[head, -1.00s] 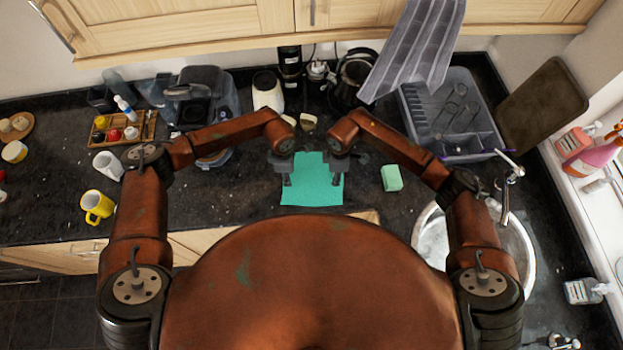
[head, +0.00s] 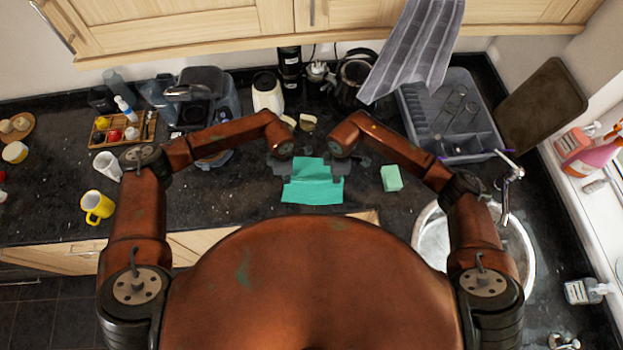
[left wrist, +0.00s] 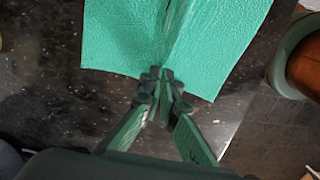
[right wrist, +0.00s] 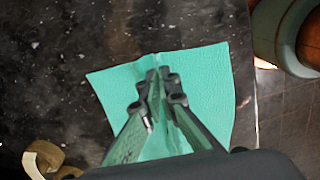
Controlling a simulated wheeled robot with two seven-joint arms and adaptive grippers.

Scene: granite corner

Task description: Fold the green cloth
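The green cloth (head: 313,192) lies on the dark counter in front of my body. In the head view its middle is bunched, with a crease between my two grippers. My left gripper (head: 287,172) is at the cloth's left edge. In the left wrist view its fingertips (left wrist: 164,76) are together on a pinched ridge of the cloth (left wrist: 215,35). My right gripper (head: 342,170) is at the right edge. In the right wrist view its fingertips (right wrist: 158,78) are closed on a ridge of the cloth (right wrist: 205,85). The fingers partly hide the pinched parts.
A green sponge (head: 391,178) lies right of the cloth, near the sink (head: 434,238). A dish rack (head: 455,120) stands further back right. A yellow mug (head: 97,206) and white mug (head: 108,165) stand left. A white jar (head: 267,92) and kettle (head: 355,78) are behind.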

